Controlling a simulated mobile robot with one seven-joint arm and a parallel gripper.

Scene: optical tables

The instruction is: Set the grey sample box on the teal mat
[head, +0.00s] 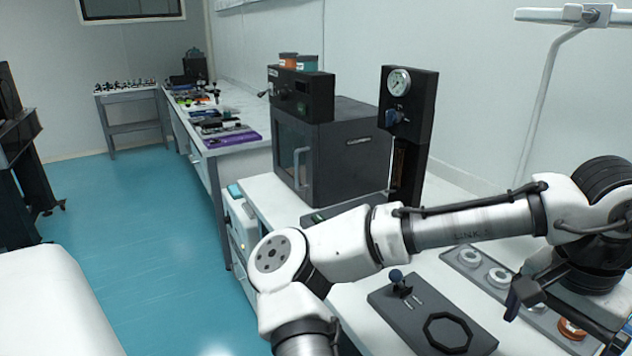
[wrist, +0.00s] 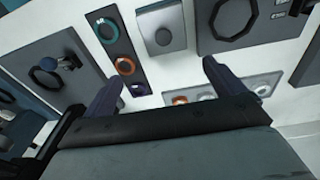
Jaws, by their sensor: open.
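I cannot pick out the grey sample box for sure in either view. A light grey square piece with a dark round spot (wrist: 163,29) lies on the white bench in the wrist view, but I cannot tell whether it is the box. No teal mat shows clearly. My gripper (wrist: 163,72) is open, with nothing between its two dark fingers, and points at the bench top. In the head view my gripper (head: 518,299) is at the right, over the bench, and partly hidden by my wrist.
A dark plate with an octagonal ring (head: 447,332) lies on the near bench. A tray with white and orange rings (head: 468,258) lies right of it. A dark oven (head: 335,150) and a gauge column (head: 408,130) stand behind. Blue floor (head: 130,215) is open at left.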

